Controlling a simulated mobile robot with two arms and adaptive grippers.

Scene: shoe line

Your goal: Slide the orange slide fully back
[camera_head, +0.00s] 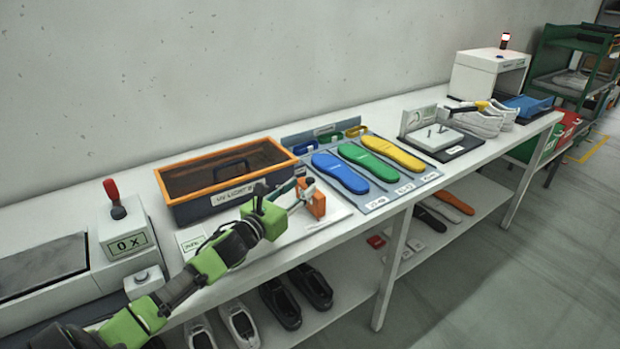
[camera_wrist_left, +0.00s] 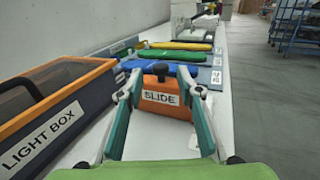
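The orange slide (camera_head: 317,204) is a small upright block on a white board at the table's front edge, right of the light box. In the left wrist view the orange slide (camera_wrist_left: 166,98) faces me with its "SLIDE" label and a dark knob on top. My left gripper (camera_head: 303,192) reaches it from the left. In the wrist view my left gripper's teal fingers (camera_wrist_left: 160,75) stand on either side of the block, very close to it. I cannot tell whether both fingers press on it. My right gripper is not in view.
The light box (camera_head: 228,179), orange-rimmed and dark, stands just behind and left of the slide. A blue-grey mat (camera_head: 380,203) with blue, green and yellow insoles lies to the right. A grey machine with a red lever (camera_head: 112,190) stands at the left.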

